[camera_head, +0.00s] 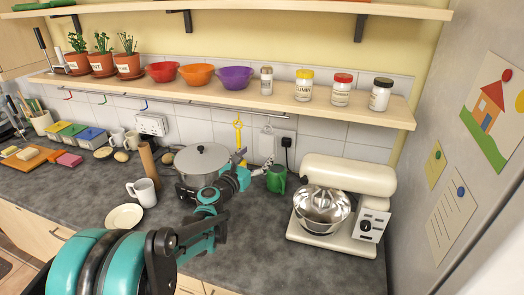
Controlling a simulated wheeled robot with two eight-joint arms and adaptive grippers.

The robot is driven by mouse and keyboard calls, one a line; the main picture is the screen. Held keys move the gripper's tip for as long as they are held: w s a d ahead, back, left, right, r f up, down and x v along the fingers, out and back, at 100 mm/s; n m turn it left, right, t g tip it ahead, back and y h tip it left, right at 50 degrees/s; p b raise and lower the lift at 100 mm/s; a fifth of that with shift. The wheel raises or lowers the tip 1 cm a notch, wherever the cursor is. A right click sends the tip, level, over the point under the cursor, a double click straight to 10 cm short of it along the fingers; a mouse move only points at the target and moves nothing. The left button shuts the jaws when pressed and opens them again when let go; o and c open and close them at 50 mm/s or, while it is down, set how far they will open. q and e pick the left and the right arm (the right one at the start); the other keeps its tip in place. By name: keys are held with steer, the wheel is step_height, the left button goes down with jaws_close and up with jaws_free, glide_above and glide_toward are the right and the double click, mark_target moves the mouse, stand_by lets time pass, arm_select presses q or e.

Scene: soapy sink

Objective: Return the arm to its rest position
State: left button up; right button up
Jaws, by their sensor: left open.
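My left arm (190,232) is teal and black and comes in from the lower left, reaching over the counter. My left gripper (256,166) is at its far end, small in the picture, with open fingers. It appears between the silver pot and a green mug (276,180). I cannot tell whether it touches the mug, but nothing shows held in it. My right gripper is out of view.
A lidded pot (202,163), white mug (143,191) and plate (124,217) stand near my arm. A mixer (345,205) with a steel bowl stands to the right. A shelf (225,98) with bowls and jars hangs above. Front right counter (330,272) is clear.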

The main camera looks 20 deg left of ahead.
arm_select(q)
steer(key=v, duration=0.7)
steer(key=s+d+f+m+g+b, duration=0.1)
steer(key=s+d+f+m+g, duration=0.3)
steer(key=s+d+m, duration=0.45)
steer(key=s+d+f+m+g+b, duration=0.1)
steer(key=s+d+f+m+g, duration=0.4)
steer(key=m, duration=0.7)
steer(key=s+a+f+m+y, duration=0.2)
steer(key=s+a+f+m, duration=0.1)
steer(key=s+m, duration=0.3)
steer(key=s+a+f+m+g+y+b, duration=0.1)
steer(key=s+a+f+m+y, duration=0.1)
steer(key=s+a+f+m, duration=0.2)
steer(key=s+m, duration=0.3)
steer(key=s, duration=0.1)
steer(key=shift+s+g, duration=0.25)
steer(key=shift+g, duration=0.05)
steer(key=shift+a+f, duration=0.1)
steer(key=shift+f, duration=0.05)
